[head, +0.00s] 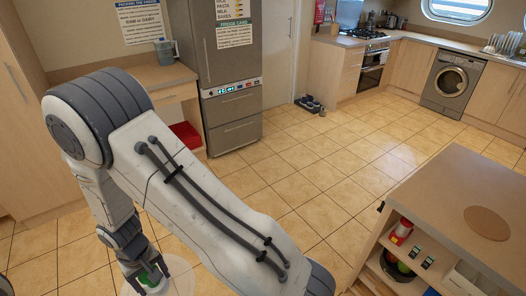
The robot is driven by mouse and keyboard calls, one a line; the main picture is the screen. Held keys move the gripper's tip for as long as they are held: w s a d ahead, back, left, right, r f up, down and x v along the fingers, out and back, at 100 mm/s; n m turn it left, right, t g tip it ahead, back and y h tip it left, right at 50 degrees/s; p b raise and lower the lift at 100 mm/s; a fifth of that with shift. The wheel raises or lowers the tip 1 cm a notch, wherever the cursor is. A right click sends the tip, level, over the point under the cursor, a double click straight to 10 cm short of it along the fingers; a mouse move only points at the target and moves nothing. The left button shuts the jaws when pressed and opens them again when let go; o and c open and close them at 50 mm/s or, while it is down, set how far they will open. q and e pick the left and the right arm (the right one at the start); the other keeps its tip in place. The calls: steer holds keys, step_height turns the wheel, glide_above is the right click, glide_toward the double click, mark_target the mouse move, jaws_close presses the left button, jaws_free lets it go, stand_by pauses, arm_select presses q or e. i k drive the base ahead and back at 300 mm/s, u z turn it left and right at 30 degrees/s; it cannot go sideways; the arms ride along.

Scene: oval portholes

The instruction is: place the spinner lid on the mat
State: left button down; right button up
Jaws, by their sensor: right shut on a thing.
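The spinner lid (182,277) is a clear, pale disc with a green knob, low at the bottom left and cut by the picture's lower edge. My right gripper (148,279) points down and is shut on the lid's green knob, with the lid held above the tiled floor. The mat (487,222) is a round brown disc lying flat and bare on the island top at the right, well apart from the lid. My left gripper is not in view.
The wooden island (445,195) has open shelves holding a red tin, a dark bowl and other items. A fridge (232,75) and a side counter (160,78) stand at the back left. Shoes (309,104) lie by the door. The tiled floor between is clear.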

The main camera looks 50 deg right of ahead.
mark_target(487, 221)
steer(key=z, duration=1.55)
